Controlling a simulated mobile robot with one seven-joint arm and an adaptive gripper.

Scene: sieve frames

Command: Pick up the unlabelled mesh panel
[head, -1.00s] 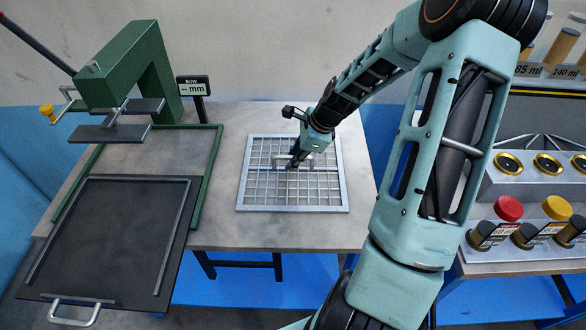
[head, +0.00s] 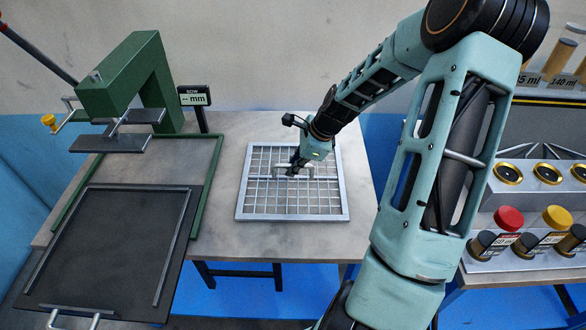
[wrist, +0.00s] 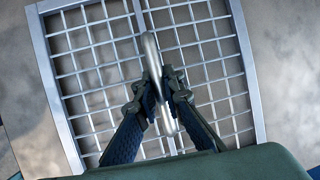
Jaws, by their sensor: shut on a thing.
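The mesh panel (head: 243,212) is a square grey metal frame with a wire grid and a raised handle (head: 310,170) across its middle. It lies on or just above the table; I cannot tell which. No label shows on it. My gripper (head: 291,171) is over the panel's middle. In the wrist view, my gripper (wrist: 162,95) has its two dark fingers closed on the handle (wrist: 152,55), one on each side. The panel's frame (wrist: 248,70) fills most of that view, its lower part hidden by my gripper.
A green press (head: 125,80) with a small display (head: 194,96) stands at the left. A dark sliding tray (head: 105,245) with a handle is in front of it. A rack with red and yellow caps (head: 509,219) stands at the right. Table is bare around the panel.

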